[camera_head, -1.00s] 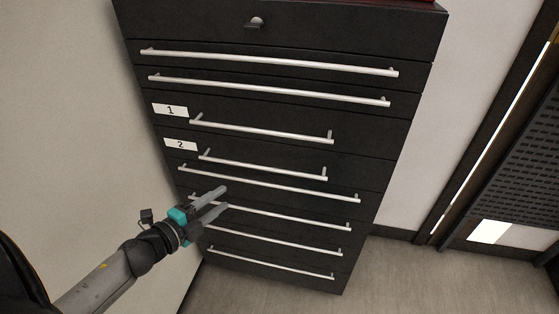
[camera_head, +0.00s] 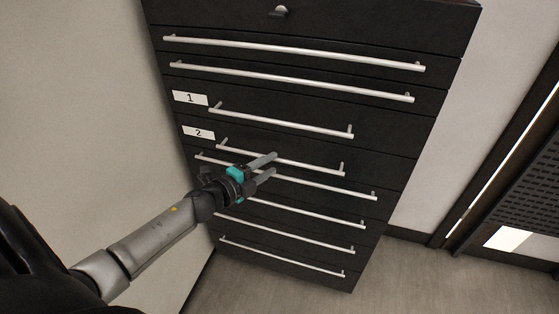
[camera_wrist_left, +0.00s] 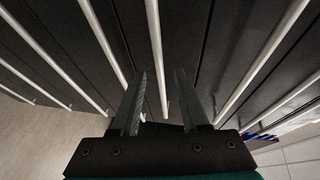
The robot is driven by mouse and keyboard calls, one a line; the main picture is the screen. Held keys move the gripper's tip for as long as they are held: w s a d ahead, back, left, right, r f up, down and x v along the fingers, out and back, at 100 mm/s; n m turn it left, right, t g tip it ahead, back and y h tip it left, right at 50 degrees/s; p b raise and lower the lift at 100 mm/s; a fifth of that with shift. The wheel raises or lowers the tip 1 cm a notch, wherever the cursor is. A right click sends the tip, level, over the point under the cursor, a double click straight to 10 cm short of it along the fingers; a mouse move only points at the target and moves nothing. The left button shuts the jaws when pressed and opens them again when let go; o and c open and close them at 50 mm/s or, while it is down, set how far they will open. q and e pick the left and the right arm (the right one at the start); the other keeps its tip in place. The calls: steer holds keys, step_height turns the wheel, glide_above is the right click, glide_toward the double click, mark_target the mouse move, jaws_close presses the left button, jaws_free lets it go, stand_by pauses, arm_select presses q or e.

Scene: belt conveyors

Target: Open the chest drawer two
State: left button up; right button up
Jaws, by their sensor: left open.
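The black chest (camera_head: 400,125) stands in front of me in the head view. Drawer two carries a white label "2" (camera_head: 198,132) and a short silver bar handle (camera_head: 315,167), and looks closed. My left gripper (camera_head: 273,165) is open, with its fingers pointing at the chest. In the head view its upper finger overlaps the middle of the drawer-two handle, and its lower finger is just below. In the left wrist view a silver bar (camera_wrist_left: 156,50) runs between the two open fingers (camera_wrist_left: 158,85); contact cannot be told. My right gripper is not in view.
The drawer with label "1" (camera_head: 190,98) has a similar short handle (camera_head: 280,122) above. Longer bar handles lie above and below, one (camera_head: 330,187) close under the gripper. A pale wall (camera_head: 80,90) is at left. The floor (camera_head: 410,275) is clear at lower right.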

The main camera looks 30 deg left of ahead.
mark_target(278, 161)
arm_select(q)
steer(key=shift+b+x, duration=0.35)
steer(key=shift+x, duration=2)
steer(key=shift+c, duration=0.3)
jaws_close()
